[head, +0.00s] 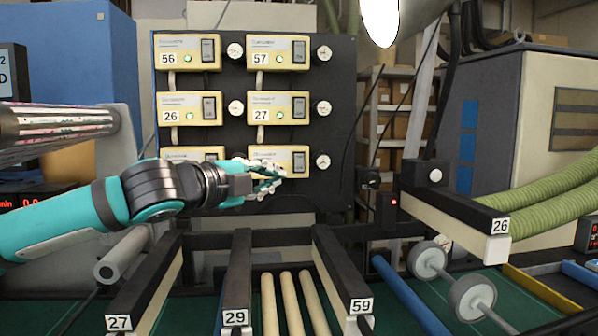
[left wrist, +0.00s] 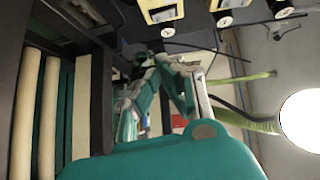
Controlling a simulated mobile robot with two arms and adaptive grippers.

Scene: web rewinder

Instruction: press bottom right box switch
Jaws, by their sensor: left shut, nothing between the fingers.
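A dark panel (head: 340,130) carries yellow boxes in two columns and three rows, each with a dark rocker switch at its right side. The bottom right box (head: 265,155) has its dark switch (head: 299,159) showing; its lower left part is covered by my gripper. My teal left arm comes in from the left. Its left gripper (head: 272,176) is shut and empty, in front of the lower edge of that box, left of and a little below the switch. I cannot tell if it touches. The left wrist view shows its closed fingers (left wrist: 165,65). My right gripper is out of view.
Round white knobs, such as the bottom right knob (head: 323,161), sit beside the boxes. Below are dark rails and cream rollers (head: 290,303). A grey cabinet (head: 490,110) and green hoses (head: 545,195) stand at right. A printed roll (head: 60,122) is at left.

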